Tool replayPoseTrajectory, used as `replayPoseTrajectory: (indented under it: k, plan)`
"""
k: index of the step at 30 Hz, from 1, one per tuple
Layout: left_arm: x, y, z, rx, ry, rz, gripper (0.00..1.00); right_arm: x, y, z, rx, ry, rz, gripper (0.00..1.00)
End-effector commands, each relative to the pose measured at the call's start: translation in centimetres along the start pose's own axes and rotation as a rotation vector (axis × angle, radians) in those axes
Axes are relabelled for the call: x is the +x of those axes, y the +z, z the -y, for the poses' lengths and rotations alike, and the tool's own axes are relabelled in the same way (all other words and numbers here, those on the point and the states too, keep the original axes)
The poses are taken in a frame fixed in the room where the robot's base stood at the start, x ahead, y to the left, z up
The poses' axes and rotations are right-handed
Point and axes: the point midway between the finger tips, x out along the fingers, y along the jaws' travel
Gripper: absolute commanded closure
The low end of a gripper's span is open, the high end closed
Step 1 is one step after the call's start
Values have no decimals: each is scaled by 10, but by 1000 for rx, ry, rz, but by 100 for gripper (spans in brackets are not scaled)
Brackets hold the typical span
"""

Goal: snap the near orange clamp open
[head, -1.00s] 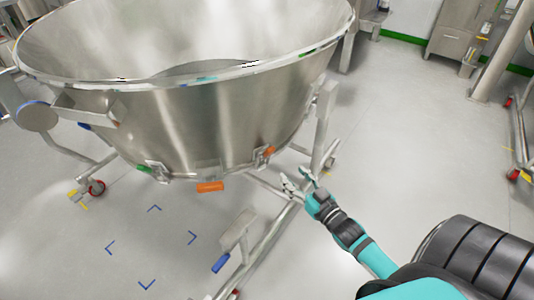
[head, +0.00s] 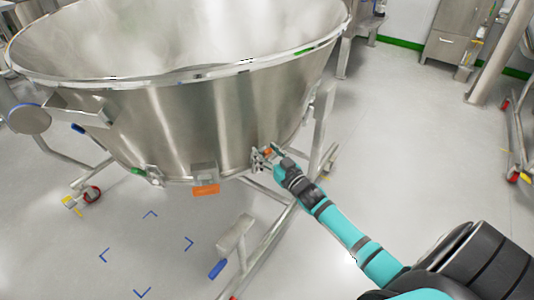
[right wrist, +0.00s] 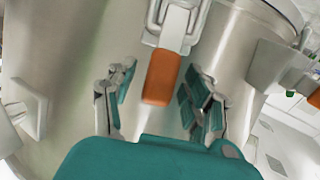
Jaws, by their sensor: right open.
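An orange clamp handle (head: 268,151) is on the lower rim of the big steel bowl (head: 190,125), at its right side. My right gripper (head: 266,156) is open at this handle. In the right wrist view the orange handle (right wrist: 161,77) hangs from a steel latch between the two spread teal-padded fingers (right wrist: 157,98), with a gap on each side. A second orange clamp handle (head: 206,189) is lower on the bowl's front, left of the gripper. My left gripper is not in view.
A steel frame leg (head: 318,135) stands just right of the gripper. A pedal with a blue end (head: 217,268) is below. A green clamp handle (head: 138,171) is at the bowl's left.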

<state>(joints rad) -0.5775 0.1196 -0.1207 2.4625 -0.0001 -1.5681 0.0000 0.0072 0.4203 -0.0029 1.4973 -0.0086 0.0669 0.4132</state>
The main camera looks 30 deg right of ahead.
Motion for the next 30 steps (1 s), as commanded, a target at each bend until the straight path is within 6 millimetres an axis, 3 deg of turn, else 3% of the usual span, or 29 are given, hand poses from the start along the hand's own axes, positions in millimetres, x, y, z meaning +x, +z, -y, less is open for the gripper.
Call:
replayPoseTrajectory:
  k: [2, 14, 30]
  plan:
    - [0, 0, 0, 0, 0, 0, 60, 0, 0, 0, 0, 0, 0, 48]
    - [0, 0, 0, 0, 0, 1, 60, 0, 0, 0, -1, 0, 0, 99]
    - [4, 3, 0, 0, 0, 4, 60, -2, 3, 0, -2, 0, -15, 100]
